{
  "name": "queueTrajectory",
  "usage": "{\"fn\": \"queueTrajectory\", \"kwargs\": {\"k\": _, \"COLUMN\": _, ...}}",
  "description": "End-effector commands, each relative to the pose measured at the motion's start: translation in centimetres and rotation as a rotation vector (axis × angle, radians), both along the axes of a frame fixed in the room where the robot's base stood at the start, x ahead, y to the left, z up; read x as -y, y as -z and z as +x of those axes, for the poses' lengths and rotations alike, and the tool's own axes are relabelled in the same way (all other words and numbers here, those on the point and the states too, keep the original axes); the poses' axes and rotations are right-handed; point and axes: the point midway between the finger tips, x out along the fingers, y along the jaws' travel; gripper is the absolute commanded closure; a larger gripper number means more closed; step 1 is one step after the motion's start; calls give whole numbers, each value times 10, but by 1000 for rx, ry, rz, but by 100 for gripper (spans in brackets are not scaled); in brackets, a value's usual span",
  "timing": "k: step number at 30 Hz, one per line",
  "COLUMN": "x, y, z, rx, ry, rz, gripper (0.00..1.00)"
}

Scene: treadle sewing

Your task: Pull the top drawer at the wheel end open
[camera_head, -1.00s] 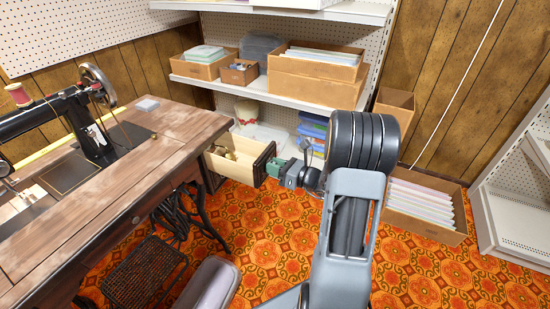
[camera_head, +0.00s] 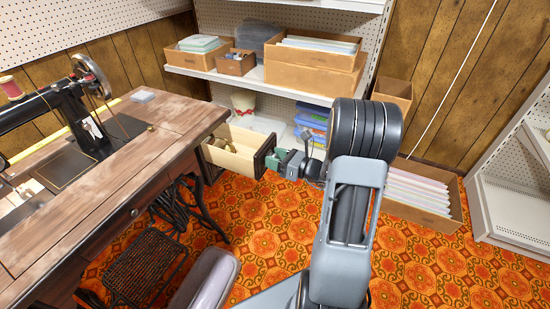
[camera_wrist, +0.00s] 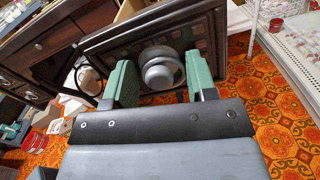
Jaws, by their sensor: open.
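The top drawer (camera_head: 232,158) at the wheel end of the sewing table (camera_head: 150,150) stands well out from the table, with its pale wooden inside and a few small items showing. Its dark framed front also shows in the wrist view (camera_wrist: 110,42). A round grey knob (camera_wrist: 160,70) sits on that front. My gripper (camera_wrist: 160,78) is open, with one green finger on each side of the knob. A gap seems to show between knob and fingers; contact cannot be told. In the head view my gripper (camera_head: 276,160) is at the drawer front, partly hiding it.
The sewing machine (camera_head: 75,115) with its handwheel (camera_head: 90,72) is on the table. A shelf unit (camera_head: 245,82) with boxes stands behind the drawer. A box of pale folders (camera_head: 425,195) is on the floor at right. Patterned carpet (camera_head: 265,215) is clear in front of the drawer.

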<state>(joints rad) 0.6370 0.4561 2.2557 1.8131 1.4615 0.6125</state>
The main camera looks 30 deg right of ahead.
Motion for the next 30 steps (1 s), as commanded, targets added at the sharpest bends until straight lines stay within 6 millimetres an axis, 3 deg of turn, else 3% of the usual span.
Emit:
{"fn": "queueTrajectory", "kwargs": {"k": 7, "x": 10, "y": -1, "z": -11, "rx": -1, "ry": 4, "rz": 0, "gripper": 48}}
{"fn": "queueTrajectory", "kwargs": {"k": 21, "x": 66, "y": -2, "z": -82, "rx": -1, "ry": 4, "rz": 2, "gripper": 48}}
{"fn": "queueTrajectory", "kwargs": {"k": 30, "x": 84, "y": 0, "z": -105, "rx": 0, "ry": 0, "rz": 0, "gripper": 48}}
